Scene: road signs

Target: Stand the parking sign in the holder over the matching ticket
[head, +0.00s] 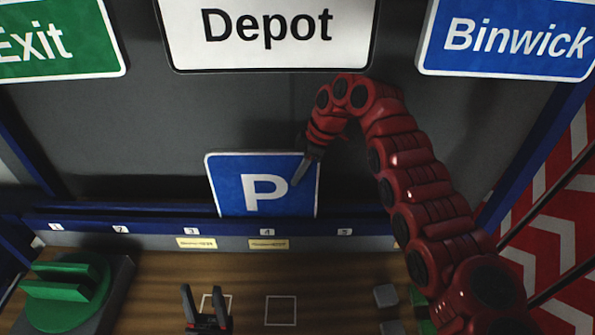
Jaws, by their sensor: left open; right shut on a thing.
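The parking sign (240,185), a blue square with a white P and white border, stands nearly upright at the blue holder rail (150,225), roughly above number 4. Its lower edge meets the rail; I cannot tell whether it is seated in a slot. My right gripper (303,172) is shut on the sign's right edge. Small pale tickets are on the rail front below number 3 (197,243) and number 4 (268,244); their print is too small to read. My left gripper (204,300) is open and empty, low over the table.
Exit (55,40), Depot (268,28) and Binwick (508,40) signs hang above. A green piece (65,290) sits on a dark block at left. Grey cubes (385,296) lie at right, near my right arm. The table has white square outlines (281,311).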

